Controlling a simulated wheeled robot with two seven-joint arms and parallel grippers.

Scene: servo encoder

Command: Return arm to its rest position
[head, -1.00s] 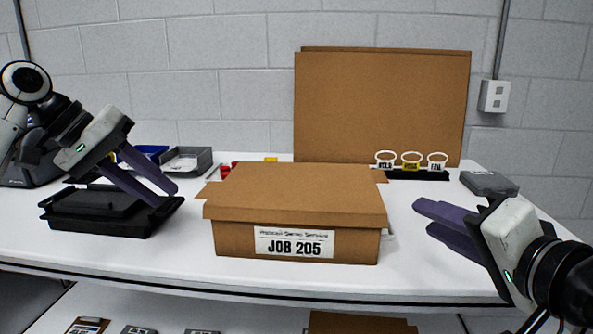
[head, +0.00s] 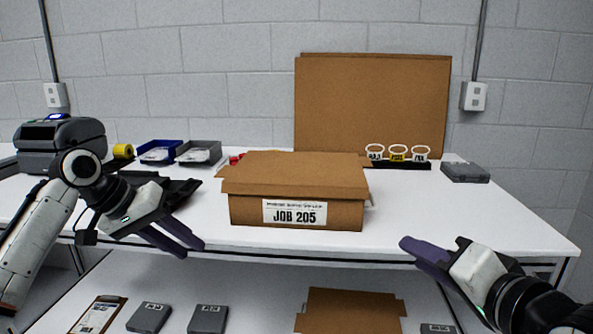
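My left gripper (head: 190,243) is at the table's front edge, left of the cardboard box. Its two purple fingers are apart with nothing between them. My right gripper (head: 411,252) is near the table's front edge, right of the box. Its fingers overlap in this view, so the gap between them is hard to see, and no object shows in it. The closed cardboard box (head: 298,213) labelled JOB 205 stands on the white table (head: 400,215) between the grippers, touched by neither.
A black tray (head: 183,190) lies behind my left gripper. Blue (head: 158,151) and grey (head: 199,153) bins, a printer (head: 59,142), a ring stand (head: 398,165) and a grey case (head: 465,172) stand further back. The lower shelf holds a clipboard (head: 96,315), grey boxes (head: 208,319) and flat cardboard (head: 351,312).

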